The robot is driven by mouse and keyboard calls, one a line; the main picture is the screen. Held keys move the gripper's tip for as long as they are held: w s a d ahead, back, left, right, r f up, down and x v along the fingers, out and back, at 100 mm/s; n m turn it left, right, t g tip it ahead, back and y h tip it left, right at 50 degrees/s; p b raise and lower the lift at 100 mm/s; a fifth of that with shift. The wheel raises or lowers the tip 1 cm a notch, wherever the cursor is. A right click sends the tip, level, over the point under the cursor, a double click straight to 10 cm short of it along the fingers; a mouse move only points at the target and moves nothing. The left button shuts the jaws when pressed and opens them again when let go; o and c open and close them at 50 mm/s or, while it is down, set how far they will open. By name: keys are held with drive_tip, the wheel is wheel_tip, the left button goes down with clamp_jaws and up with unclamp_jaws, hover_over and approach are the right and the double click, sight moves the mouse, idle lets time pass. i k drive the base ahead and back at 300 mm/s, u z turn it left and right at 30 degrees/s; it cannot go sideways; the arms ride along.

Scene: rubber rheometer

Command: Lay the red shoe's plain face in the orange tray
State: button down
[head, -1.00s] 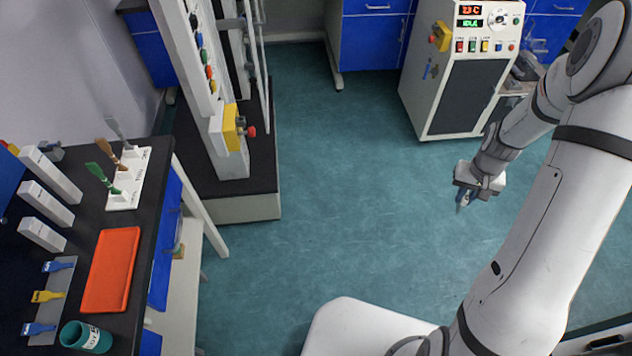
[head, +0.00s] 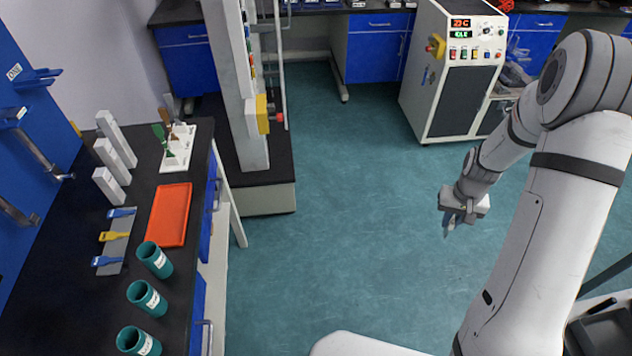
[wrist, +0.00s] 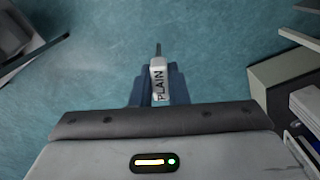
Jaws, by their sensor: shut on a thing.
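The orange tray (head: 169,216) lies on the black bench at the left in the head view, and no object shows in it. My gripper (head: 452,222) hangs over the floor at the right, well away from the tray. In the wrist view my gripper (wrist: 157,88) is shut on a small pale piece marked PLAIN (wrist: 159,82), with a thin dark tip pointing away. The blue-grey fingers stand on either side of it. I see no red on this piece, and I cannot make out a red shoe elsewhere.
Several teal cups (head: 147,298) stand in front of the tray. A grey mat (head: 117,250) with blue and yellow tools lies left of it, a white rack (head: 178,150) behind. A tall machine (head: 240,90) and a control cabinet (head: 452,85) flank open floor.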

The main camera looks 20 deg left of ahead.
sight(172, 200)
drive_tip(key=u, duration=1.25)
drive_tip(key=i, duration=0.65)
drive_tip(key=u, duration=0.2)
